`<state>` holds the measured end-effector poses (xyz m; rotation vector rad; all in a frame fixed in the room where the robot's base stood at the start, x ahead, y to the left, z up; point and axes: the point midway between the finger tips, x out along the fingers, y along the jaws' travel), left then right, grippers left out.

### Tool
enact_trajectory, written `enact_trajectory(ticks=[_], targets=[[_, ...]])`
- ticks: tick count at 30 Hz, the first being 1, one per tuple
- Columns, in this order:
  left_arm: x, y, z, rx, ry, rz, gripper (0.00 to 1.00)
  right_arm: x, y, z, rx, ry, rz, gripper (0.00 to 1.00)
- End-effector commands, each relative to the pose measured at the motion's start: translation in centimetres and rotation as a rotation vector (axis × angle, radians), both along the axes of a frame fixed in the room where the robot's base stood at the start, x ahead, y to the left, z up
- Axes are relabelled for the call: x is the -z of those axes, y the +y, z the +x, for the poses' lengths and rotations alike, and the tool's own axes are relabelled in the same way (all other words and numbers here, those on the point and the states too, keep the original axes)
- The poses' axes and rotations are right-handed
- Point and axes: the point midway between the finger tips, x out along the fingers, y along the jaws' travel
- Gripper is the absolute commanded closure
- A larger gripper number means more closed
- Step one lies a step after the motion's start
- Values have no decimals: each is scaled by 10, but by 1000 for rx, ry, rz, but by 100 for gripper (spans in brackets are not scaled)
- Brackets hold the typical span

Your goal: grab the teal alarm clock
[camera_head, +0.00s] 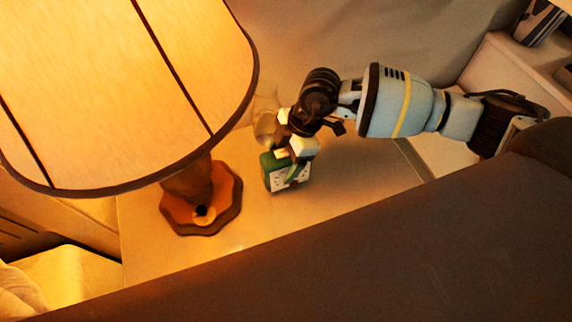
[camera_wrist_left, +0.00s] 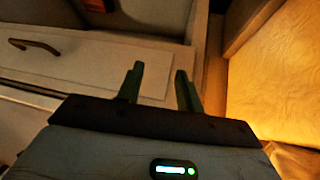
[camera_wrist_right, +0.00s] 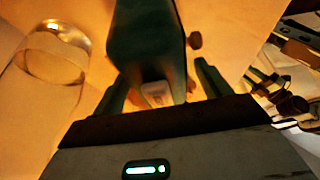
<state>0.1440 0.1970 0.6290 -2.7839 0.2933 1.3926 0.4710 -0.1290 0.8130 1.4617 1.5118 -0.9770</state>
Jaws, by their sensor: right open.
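The teal alarm clock (camera_head: 272,176) stands on the nightstand (camera_head: 345,195) to the right of the lamp, its pale face partly covered by my right gripper. My right gripper (camera_head: 293,160) reaches in from the right and is at the clock. In the right wrist view the clock's dark teal body (camera_wrist_right: 147,35) lies ahead of and partly between the spread fingers (camera_wrist_right: 160,82); whether either finger touches it I cannot tell. My left gripper (camera_wrist_left: 158,80) shows only in its own wrist view, open and empty, away from the clock.
A lamp with a large glowing shade (camera_head: 120,90) and wooden base (camera_head: 203,212) stands left of the clock. A clear glass (camera_wrist_right: 52,55) is close beside the right gripper. A dark brown surface (camera_head: 330,265) fills the foreground. A pale drawer front (camera_wrist_left: 85,65) faces the left gripper.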

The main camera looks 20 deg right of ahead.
Motion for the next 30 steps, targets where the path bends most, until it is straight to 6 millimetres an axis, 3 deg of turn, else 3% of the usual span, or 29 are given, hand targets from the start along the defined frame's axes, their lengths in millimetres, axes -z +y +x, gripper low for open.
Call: enact_trajectory(ticks=[2, 15, 24, 30], targets=[[0, 0, -1, 0, 1, 0, 64, 0, 0, 0, 0, 0, 0, 28], [1, 0, -8, 0, 13, 0, 64, -1, 0, 0, 0, 0, 1, 85], [0, 0, -7, 0, 12, 0, 64, -5, 0, 1, 0, -3, 3, 85], [-3, 0, -3, -1, 4, 0, 64, -30, 1, 1, 0, -5, 5, 85]])
